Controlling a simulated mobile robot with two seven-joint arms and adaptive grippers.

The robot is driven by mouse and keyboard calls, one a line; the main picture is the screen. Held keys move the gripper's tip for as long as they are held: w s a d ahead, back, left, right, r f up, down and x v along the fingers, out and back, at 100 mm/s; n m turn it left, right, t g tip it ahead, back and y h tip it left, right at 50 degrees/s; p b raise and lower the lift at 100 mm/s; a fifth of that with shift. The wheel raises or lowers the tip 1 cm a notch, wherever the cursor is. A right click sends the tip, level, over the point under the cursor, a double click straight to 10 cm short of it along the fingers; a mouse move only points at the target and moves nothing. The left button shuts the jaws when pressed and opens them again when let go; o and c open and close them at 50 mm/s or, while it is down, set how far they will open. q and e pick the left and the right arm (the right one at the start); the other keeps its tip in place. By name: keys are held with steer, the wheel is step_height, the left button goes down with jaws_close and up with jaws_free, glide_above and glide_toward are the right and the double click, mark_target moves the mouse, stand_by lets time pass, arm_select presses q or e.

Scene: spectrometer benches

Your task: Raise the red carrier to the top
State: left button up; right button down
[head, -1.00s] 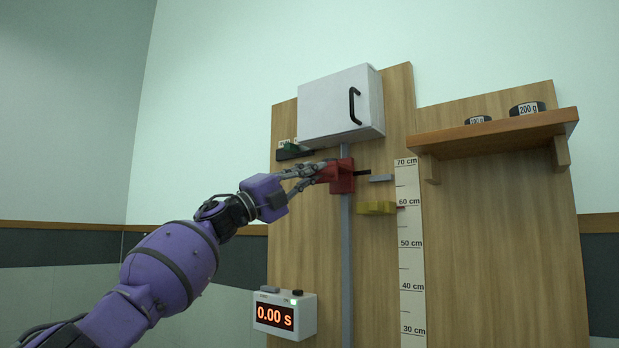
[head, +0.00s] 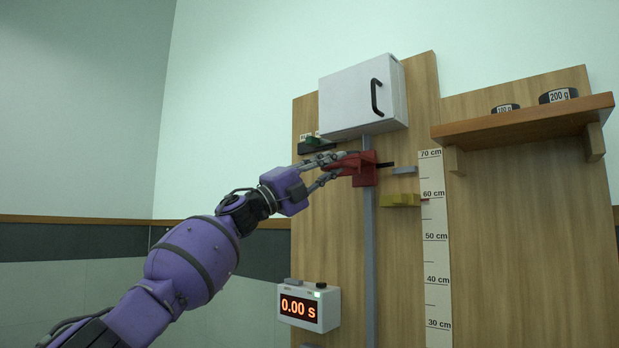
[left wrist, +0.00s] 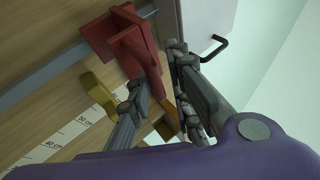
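The red carrier (head: 365,168) sits on the vertical grey rail (head: 370,250), below the white box, its dark pointer a little below the 70 cm mark. It also shows in the left wrist view (left wrist: 112,40), with its red tab reaching between my fingers. My left gripper (head: 342,166) is at the carrier's left side with its fingers spread apart around the tab. In the left wrist view the fingers (left wrist: 158,72) stand on either side of the tab; whether either touches it is hard to tell. My right gripper is not in view.
A white box (head: 362,98) with a black handle hangs just above the carrier. A grey block (head: 404,170), a yellow block (head: 400,200) and the scale (head: 435,250) are to the right. A shelf (head: 525,122) holds weights. A timer (head: 309,308) reads 0.00 s.

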arm_select(q)
steer(key=v, duration=1.1)
steer(key=shift+a, duration=0.15)
steer(key=shift+r, duration=0.1)
